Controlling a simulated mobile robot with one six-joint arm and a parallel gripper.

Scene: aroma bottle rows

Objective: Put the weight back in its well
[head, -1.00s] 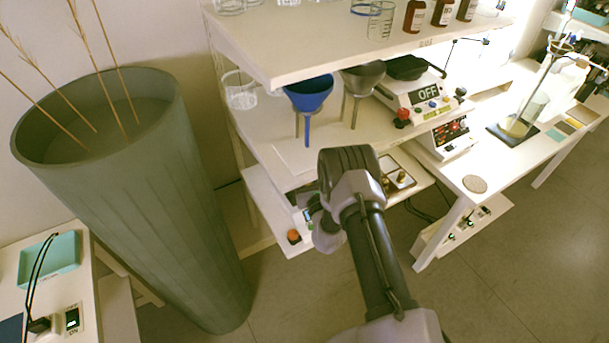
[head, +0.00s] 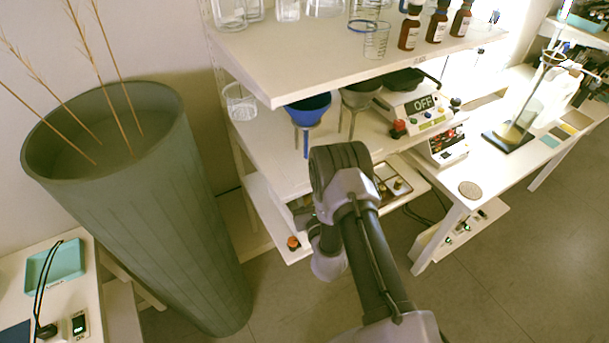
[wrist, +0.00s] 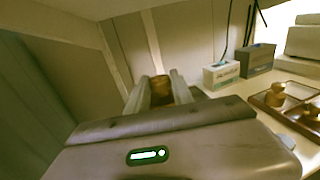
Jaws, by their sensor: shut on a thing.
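My gripper (wrist: 158,92) is shut on a brass weight (wrist: 161,88), which shows between the two fingers in the wrist view. The weight tray (wrist: 262,102), brown-rimmed with wells, lies to the right of my gripper, apart from it. A brass weight (wrist: 276,93) stands in the tray, and another (wrist: 311,109) is cut by the picture's right edge. In the head view, the tray (head: 380,172) sits on the low shelf to the right of my arm. The empty well cannot be made out clearly.
Two small boxes, one white (wrist: 221,74) and one dark (wrist: 258,59), stand behind the tray. An upper shelf (head: 290,183) with funnels and a balance (head: 425,108) overhangs the low shelf.

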